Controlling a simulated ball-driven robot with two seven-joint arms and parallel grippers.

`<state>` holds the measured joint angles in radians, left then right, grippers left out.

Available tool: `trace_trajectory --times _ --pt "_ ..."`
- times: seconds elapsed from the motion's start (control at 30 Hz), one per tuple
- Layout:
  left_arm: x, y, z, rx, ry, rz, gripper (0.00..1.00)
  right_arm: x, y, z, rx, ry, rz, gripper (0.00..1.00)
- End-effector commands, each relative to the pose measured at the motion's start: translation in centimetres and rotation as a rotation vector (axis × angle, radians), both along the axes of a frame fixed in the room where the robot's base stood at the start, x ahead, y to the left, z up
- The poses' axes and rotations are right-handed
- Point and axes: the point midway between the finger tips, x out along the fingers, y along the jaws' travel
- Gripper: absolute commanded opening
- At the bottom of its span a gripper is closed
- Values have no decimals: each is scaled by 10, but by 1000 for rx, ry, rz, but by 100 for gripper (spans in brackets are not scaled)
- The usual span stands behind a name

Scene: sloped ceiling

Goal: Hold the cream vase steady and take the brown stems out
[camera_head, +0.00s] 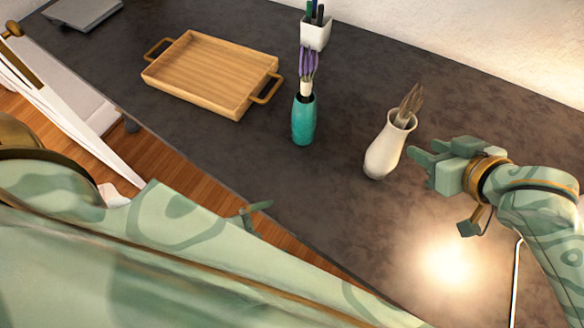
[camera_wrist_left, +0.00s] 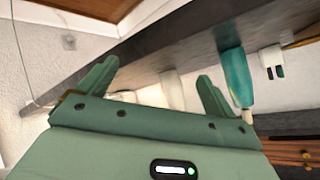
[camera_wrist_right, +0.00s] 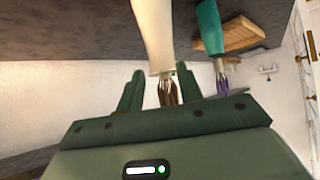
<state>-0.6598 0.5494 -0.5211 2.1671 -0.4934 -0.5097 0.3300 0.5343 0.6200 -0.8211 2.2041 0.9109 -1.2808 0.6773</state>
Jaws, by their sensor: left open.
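The cream vase (camera_head: 384,152) stands upright on the dark table in the head view, with brown stems (camera_head: 410,103) rising from its mouth. My right gripper (camera_head: 418,165) is just right of the vase, its fingers pointing toward it. In the right wrist view the fingers are apart, with the brown stems (camera_wrist_right: 168,90) and the vase (camera_wrist_right: 153,35) beyond them. They look empty. My left gripper (camera_wrist_left: 157,70) is open and empty. Its fingertips show at the table's near edge in the head view (camera_head: 256,209). A pale shape, apparently the vase (camera_wrist_left: 172,90), shows beyond them.
A teal vase (camera_head: 303,122) with purple stems (camera_head: 308,63) stands left of the cream vase. A wooden tray (camera_head: 205,75) and a white holder with pens (camera_head: 316,34) are farther back. The table is clear in front of the vases.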

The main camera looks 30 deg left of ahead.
Motion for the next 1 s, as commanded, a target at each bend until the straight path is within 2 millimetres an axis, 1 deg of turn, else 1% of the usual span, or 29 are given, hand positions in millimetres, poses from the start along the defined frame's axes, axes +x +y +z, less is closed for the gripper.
trace_trajectory --times 0.03,0.07,0.1,0.17,0.2,0.27,0.3,0.33,0.37,0.4,0.5,0.67,0.77,1.0 --pt "25 -20 22 -136 -30 39 92 0 0 0 0 0 0 36" --pt "39 -30 34 -218 -43 59 92 0 0 0 0 0 0 36" --pt "56 -42 51 -324 -61 83 92 0 0 0 0 0 0 36" --pt "81 -57 75 -470 -86 116 92 0 0 0 0 0 0 36" --pt "96 -65 90 -558 -98 137 92 0 0 0 0 0 0 36" --pt "119 -74 109 -672 -109 170 92 0 0 0 0 0 0 36" --pt "133 -78 115 -722 -100 195 92 0 0 0 0 0 0 36" --pt "141 -80 113 -733 -79 215 92 0 0 0 0 0 0 36" --pt "145 -81 105 -721 -49 232 92 0 0 0 0 0 0 36" --pt "147 -81 96 -695 -18 245 92 0 0 0 0 0 0 36" --pt "148 -81 79 -648 33 261 92 0 0 0 0 0 0 36" --pt "159 -86 68 -625 53 267 92 0 0 0 0 0 0 36" --pt "175 -94 62 -625 51 266 92 0 0 0 0 0 0 36" --pt "221 -119 40 -626 52 266 92 0 0 0 0 0 0 36"
